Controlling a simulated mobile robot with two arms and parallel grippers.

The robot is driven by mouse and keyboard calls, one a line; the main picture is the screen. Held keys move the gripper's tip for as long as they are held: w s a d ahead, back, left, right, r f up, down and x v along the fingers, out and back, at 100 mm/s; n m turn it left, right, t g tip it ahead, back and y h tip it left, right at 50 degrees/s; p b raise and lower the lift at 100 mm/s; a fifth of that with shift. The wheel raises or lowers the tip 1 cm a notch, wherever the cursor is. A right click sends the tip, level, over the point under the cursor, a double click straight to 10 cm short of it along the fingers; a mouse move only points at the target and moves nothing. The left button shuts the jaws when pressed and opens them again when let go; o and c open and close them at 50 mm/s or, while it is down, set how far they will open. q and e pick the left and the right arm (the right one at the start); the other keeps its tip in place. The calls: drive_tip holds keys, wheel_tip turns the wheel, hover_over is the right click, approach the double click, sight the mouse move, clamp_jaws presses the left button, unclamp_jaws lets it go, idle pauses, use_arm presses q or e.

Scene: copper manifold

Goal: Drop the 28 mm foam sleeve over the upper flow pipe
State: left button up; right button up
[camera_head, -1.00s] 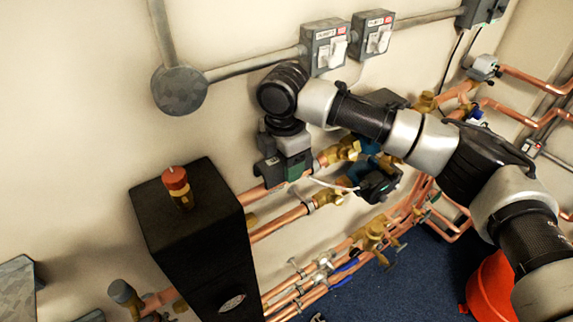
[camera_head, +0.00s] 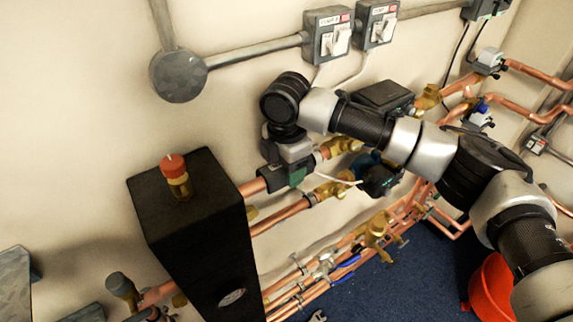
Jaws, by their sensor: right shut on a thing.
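The upper flow pipe (camera_head: 251,187) is copper. It runs from the black box (camera_head: 190,200) up to a brass valve (camera_head: 345,146). My right gripper (camera_head: 285,177) points down at this pipe, between box and valve. It is shut on a dark piece, apparently the foam sleeve (camera_head: 270,180), which lies along the pipe line. The gripper hides most of the sleeve, so I cannot tell whether it is fully around the pipe or just on top of it. A second copper pipe (camera_head: 275,220) runs just below. My left gripper is not in view.
Switch boxes (camera_head: 328,33) and grey conduit are on the wall above. A circulator pump with a black box (camera_head: 384,96) and more brass valves (camera_head: 376,228) stand to the right. A red bucket (camera_head: 492,288) is on the blue floor (camera_head: 420,275).

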drive_tip(key=shift+f+p, duration=0.15)
drive_tip(key=shift+p, duration=0.3)
idle(0.7)
drive_tip(key=o, duration=1)
